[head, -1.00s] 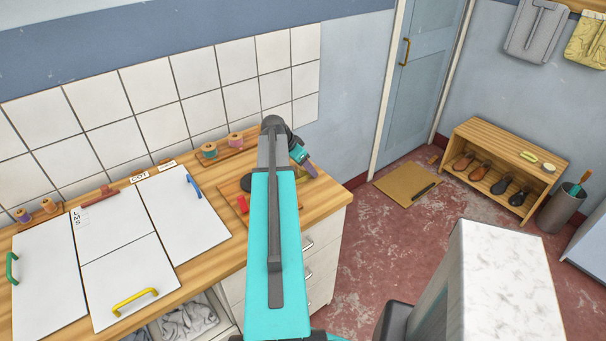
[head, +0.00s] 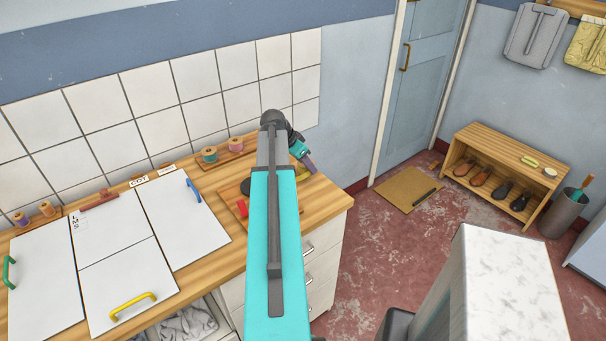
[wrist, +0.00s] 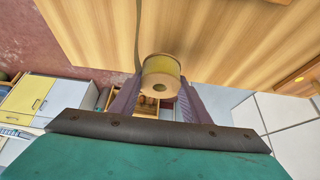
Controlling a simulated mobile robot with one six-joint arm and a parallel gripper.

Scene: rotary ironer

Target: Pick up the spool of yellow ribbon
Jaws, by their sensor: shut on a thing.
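The spool of yellow ribbon (wrist: 162,68) is between the two purple fingers of my gripper (wrist: 156,98) in the wrist view. It has a pale round end with a hole in its middle facing the camera. My gripper is shut on it. Wood fills the picture behind the spool; I cannot tell whether they touch. In the head view my gripper (head: 308,162) is past my teal arm, by the far right end of the wooden counter (head: 325,200). The spool cannot be made out there.
Other thread spools (head: 209,154) stand on a small rack by the tiled wall. A red item (head: 242,207) lies beside my arm. A shoe bench (head: 508,150) stands right.

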